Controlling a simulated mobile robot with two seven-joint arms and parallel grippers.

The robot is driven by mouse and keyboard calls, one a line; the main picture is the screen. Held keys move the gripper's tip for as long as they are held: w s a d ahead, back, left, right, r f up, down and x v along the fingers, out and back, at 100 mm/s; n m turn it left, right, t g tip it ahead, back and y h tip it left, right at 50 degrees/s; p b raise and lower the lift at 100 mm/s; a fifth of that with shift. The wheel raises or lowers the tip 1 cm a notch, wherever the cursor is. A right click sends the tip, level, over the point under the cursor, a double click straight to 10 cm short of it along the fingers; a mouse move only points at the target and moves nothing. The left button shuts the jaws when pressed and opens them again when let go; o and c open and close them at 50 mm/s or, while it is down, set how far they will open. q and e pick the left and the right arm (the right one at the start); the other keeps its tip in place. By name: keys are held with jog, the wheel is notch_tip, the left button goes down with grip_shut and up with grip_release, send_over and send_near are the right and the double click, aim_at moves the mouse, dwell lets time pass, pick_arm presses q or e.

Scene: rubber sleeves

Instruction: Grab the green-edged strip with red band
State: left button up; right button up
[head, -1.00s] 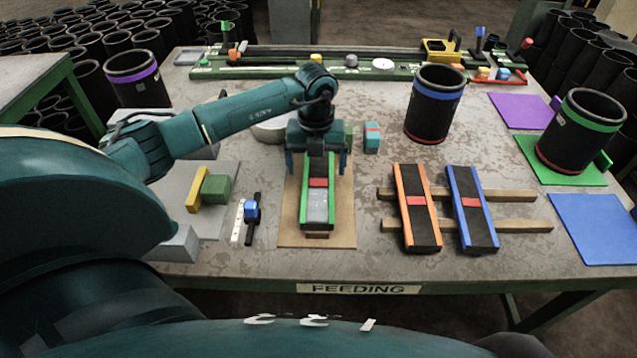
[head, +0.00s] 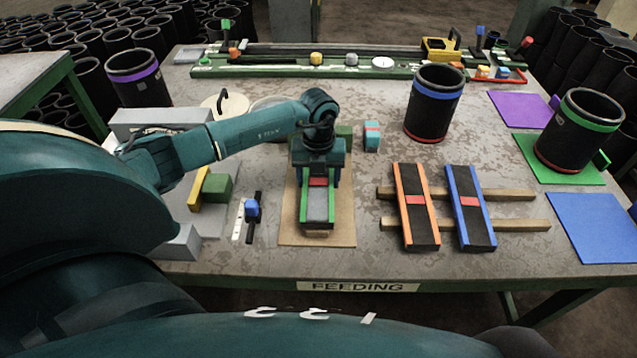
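The green-edged strip (head: 318,207) lies lengthwise on a tan board (head: 345,222) at the table's centre. Its middle is dark grey, and a red band (head: 318,182) crosses it near its far end. My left gripper (head: 318,179) points down over that end. Its blue fingers are drawn in against the strip's two long sides, beside the red band, so it is shut on the strip. The strip's far end is hidden under the gripper. The strip shows no clear lift off the board. My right gripper is not in view.
An orange-edged strip (head: 419,222) and a blue-edged strip (head: 473,222) lie on wooden slats to the right. Black sleeves with blue (head: 432,108) and green (head: 580,130) bands stand further right.

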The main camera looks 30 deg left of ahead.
pick_arm(q)
jog(key=c, duration=0.4)
jog(key=shift+r, duration=0.1)
